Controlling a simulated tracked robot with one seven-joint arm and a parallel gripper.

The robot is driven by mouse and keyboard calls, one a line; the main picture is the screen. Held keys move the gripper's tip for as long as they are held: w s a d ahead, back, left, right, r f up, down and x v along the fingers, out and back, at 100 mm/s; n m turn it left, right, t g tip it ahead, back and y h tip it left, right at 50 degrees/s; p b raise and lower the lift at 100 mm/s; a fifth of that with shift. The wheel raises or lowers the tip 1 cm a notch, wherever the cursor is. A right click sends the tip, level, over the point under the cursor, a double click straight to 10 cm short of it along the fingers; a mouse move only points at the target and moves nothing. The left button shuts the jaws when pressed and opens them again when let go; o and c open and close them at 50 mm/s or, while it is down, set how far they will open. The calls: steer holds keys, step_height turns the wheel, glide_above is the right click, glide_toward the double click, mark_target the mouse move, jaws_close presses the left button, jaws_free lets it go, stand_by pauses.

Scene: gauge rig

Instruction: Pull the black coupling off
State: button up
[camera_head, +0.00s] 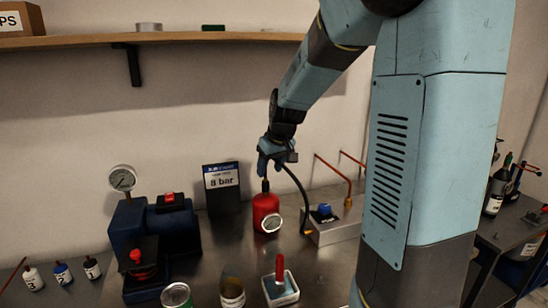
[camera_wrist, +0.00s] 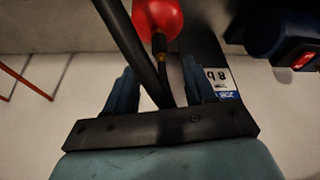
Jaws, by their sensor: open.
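The red tank (camera_head: 265,206) stands on the bench with a small white dial on its front. A black coupling (camera_head: 265,185) sits upright on its top. A black hose (camera_head: 299,188) arcs from up by the gripper down to the right. My gripper (camera_head: 269,165) is above the tank, pointing down. In the wrist view, my gripper (camera_wrist: 158,85) is open, one blue finger on each side. The black coupling (camera_wrist: 165,82) and the hose (camera_wrist: 128,48) pass between the fingers, with gaps visible. A brass-coloured fitting (camera_wrist: 160,45) shows between coupling and red tank (camera_wrist: 158,14). The exact contact is hard to tell.
A dark blue machine (camera_head: 157,240) with a gauge (camera_head: 123,178) stands left. An "8 bar" sign (camera_head: 221,178) is behind the tank. A grey block (camera_head: 335,228) with a blue knob and copper pipe is right. Cans (camera_head: 232,291) and a tray (camera_head: 281,292) stand in front.

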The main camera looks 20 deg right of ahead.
mark_target(265, 181)
steer(key=x, duration=0.8)
steer(key=shift+c, duration=0.4)
jaws_close()
stand_by(0.4)
